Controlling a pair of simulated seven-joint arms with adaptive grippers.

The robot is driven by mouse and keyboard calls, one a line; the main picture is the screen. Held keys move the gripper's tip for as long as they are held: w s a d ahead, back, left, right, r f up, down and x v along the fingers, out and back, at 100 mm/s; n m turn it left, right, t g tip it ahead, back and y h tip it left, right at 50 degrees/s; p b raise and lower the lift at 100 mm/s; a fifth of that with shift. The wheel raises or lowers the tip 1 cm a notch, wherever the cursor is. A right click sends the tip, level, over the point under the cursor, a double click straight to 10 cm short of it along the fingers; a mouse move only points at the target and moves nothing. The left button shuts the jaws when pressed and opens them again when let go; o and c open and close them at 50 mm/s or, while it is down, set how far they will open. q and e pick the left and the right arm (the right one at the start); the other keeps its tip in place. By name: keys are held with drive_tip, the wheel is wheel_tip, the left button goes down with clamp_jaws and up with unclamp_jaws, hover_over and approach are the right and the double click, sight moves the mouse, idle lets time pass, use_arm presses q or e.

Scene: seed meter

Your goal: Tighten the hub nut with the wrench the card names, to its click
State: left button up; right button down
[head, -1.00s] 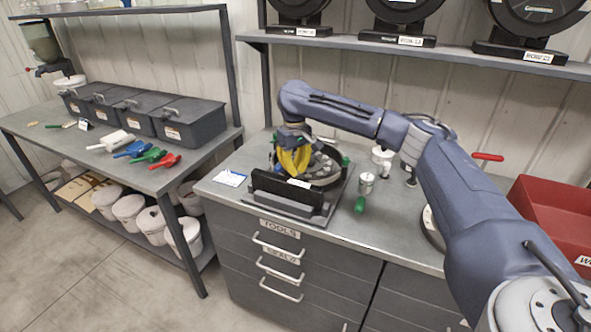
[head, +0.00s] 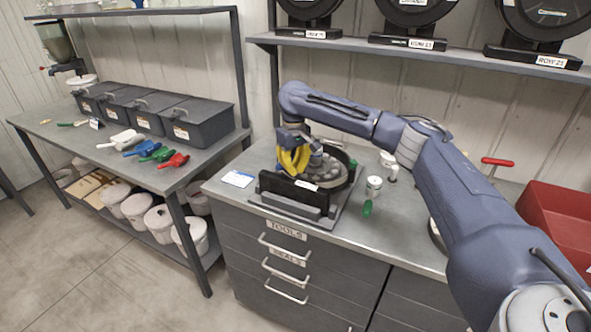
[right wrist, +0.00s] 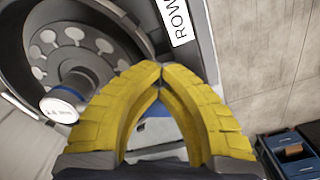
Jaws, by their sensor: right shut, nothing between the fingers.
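The seed meter (head: 328,170) sits in a black cradle (head: 292,192) on the grey bench; in the right wrist view its disc (right wrist: 75,40) shows round openings. A blue and white cylindrical piece (right wrist: 62,106) with a size marking too small to read stands at the disc's middle. My right gripper (head: 293,160) is over the meter's left part; in the right wrist view its yellow fingers (right wrist: 160,72) meet at the tips with nothing between them. Something blue and white lies behind the fingers. A white card (head: 238,179) lies left of the cradle, its text unreadable. My left gripper is out of view.
A metal cup (head: 374,186) and a green-handled tool (head: 367,208) stand right of the cradle. A red bin (head: 560,215) is at the right. Coloured scoops (head: 140,148) lie on the left table.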

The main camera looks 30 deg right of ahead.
drive_tip(key=shift+a, duration=0.2)
drive_tip(key=shift+w+a+r, duration=0.1)
drive_tip(key=shift+w+a, duration=0.2)
drive_tip(key=shift+w, duration=0.3)
drive_tip(key=shift+w+a, duration=0.25)
drive_tip(key=shift+w, duration=0.55)
drive_tip(key=shift+w+a, duration=0.15)
drive_tip(key=shift+w, duration=0.5)
drive_tip(key=shift+w+a, duration=0.15)
drive_tip(key=shift+w, duration=0.45)
drive_tip(key=shift+w, duration=0.1)
drive_tip(key=shift+s+a, duration=0.1)
drive_tip(key=shift+s, duration=0.1)
